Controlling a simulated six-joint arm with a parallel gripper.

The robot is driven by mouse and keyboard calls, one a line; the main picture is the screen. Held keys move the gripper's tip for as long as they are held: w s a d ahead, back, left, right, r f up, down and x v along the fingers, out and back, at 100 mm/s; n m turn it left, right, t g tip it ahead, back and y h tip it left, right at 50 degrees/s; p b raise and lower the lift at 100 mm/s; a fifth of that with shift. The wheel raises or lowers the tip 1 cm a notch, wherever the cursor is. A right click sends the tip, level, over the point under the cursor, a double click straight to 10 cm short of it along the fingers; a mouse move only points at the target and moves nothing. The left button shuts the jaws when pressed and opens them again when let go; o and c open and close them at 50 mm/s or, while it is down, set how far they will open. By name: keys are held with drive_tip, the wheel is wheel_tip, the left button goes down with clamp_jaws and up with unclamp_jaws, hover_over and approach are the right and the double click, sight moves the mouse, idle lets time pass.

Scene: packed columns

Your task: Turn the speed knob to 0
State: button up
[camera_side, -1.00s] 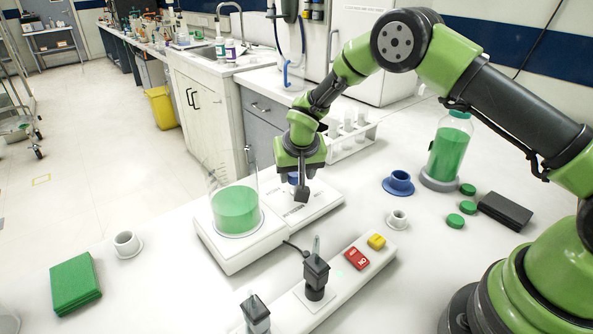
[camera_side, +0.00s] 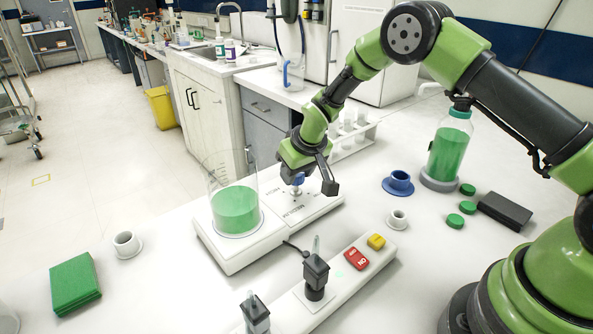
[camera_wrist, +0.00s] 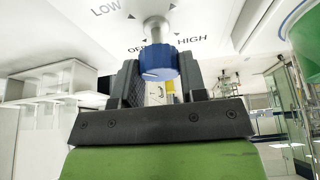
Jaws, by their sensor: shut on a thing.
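The speed knob is blue and stands on a pale stem on the white top of the stirrer. It shows in the side view (camera_side: 298,180) and in the wrist view (camera_wrist: 157,66), where a thin white line marks its face. The white panel (camera_wrist: 110,30) reads LOW, a partly hidden OFF, and HIGH around the stem. My gripper (camera_side: 300,176) is shut on the knob, with one dark finger on each side in the wrist view (camera_wrist: 158,78). In the side view it is turned and tilted.
A clear beaker of green liquid (camera_side: 236,210) stands on the stirrer plate, left of the knob. A power strip with red (camera_side: 356,259) and yellow (camera_side: 376,241) switches lies in front.

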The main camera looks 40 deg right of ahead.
drive_tip(key=n+y, duration=0.1)
drive_tip(key=n, duration=0.1)
drive_tip(key=n+y, duration=0.1)
drive_tip(key=n, duration=0.2)
drive_tip(key=shift+d+g, duration=0.1)
drive_tip(key=shift+g, duration=0.2)
drive_tip(key=n, duration=0.2)
drive_tip(key=n+y, duration=0.1)
drive_tip(key=n, duration=0.1)
drive_tip(key=shift+d+n+g+y, duration=0.1)
drive_tip(key=shift+n+g+y, duration=0.2)
drive_tip(key=shift+n+g, duration=0.1)
drive_tip(key=n, duration=0.2)
drive_tip(key=n+g, duration=0.1)
drive_tip(key=n, duration=0.1)
drive_tip(key=shift+w+f+n+g+y, duration=0.1)
drive_tip(key=shift+n+g+y, duration=0.2)
drive_tip(key=shift+y, duration=0.1)
drive_tip(key=shift+n+g, duration=0.8)
drive_tip(key=shift+n, duration=1.2)
drive_tip(key=o, duration=0.9)
